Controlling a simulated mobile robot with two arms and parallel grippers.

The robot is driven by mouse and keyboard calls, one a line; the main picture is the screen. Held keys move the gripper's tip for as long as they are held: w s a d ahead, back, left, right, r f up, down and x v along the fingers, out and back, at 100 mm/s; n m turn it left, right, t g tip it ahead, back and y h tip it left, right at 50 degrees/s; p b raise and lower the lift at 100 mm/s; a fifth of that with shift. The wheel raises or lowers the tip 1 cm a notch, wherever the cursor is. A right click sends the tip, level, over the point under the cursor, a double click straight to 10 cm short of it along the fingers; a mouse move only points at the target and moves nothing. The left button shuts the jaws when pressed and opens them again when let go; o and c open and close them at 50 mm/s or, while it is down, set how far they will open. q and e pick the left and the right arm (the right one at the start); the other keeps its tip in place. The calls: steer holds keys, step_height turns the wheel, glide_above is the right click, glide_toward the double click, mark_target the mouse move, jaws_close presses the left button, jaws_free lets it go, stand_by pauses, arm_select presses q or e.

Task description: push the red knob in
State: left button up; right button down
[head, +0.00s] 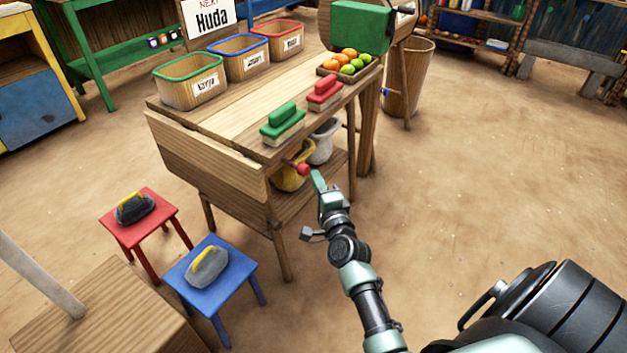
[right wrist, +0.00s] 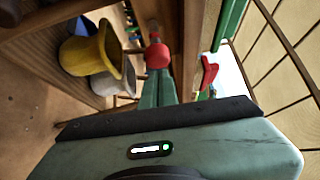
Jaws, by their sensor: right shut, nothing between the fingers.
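The red knob (head: 303,169) sticks out on a short rod from the front edge of the wooden table (head: 225,110). In the right wrist view the red knob (right wrist: 158,56) is straight ahead of my fingers, with its rod behind it. My right gripper (head: 317,178) is shut and empty, its fingertips close beside the knob. My left gripper is not in view.
Green (head: 283,123) and red (head: 325,93) brush-like blocks sit near the table's front edge. A yellow bucket (head: 290,178) and a white bucket (head: 322,142) stand on the lower shelf. Red (head: 165,220) and blue (head: 236,288) stools stand left.

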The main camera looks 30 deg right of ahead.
mark_target(302, 173)
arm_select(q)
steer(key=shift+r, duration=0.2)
arm_select(e)
steer(key=shift+w+a, duration=0.25)
steer(key=shift+w, duration=0.15)
steer(key=shift+w, duration=0.1)
steer(key=w, duration=0.1)
steer(key=w+a, duration=0.1)
steer(key=w, duration=0.1)
steer(key=shift+a, duration=0.15)
steer(key=shift+r, duration=0.2)
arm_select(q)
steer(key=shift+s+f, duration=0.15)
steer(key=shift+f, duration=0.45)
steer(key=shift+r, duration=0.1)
arm_select(e)
steer(key=shift+w+a+r, duration=0.1)
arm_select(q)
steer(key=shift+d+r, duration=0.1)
